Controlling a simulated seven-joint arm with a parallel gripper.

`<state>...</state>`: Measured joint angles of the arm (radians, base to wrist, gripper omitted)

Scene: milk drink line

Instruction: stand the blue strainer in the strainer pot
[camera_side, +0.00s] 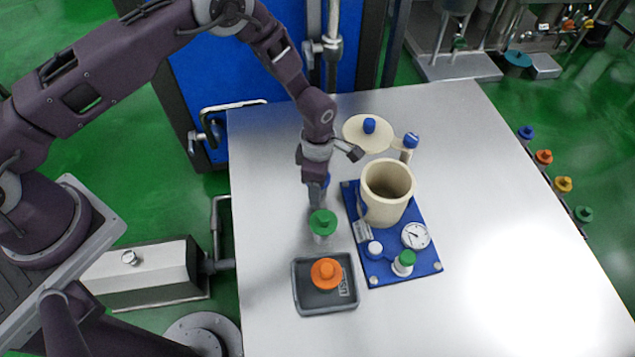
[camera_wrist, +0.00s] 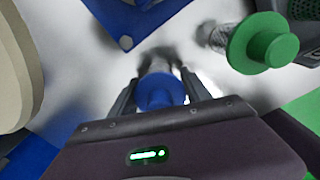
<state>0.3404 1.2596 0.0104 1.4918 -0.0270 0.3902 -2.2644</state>
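The blue strainer (camera_wrist: 160,92) is between the two fingers of my gripper (camera_wrist: 161,84) in the wrist view. The fingers stand apart on either side of its blue top, and I see no clear closing on it. In the side view my gripper (camera_side: 315,198) points down near the table and hides most of the strainer; only a bit of blue (camera_side: 326,181) shows behind the fingers. The cream strainer pot (camera_side: 387,192) stands to the right on a blue base plate. Its mouth is open, and its round lid (camera_side: 367,134) is beside the mouth, toward the back.
A green strainer (camera_side: 323,223) stands just in front of my gripper; it also shows in the wrist view (camera_wrist: 263,42). An orange strainer (camera_side: 326,272) sits in a dark tray (camera_side: 301,305). The plate carries a gauge (camera_side: 415,236) and a green-topped fitting (camera_side: 404,263). The table's right side is clear.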

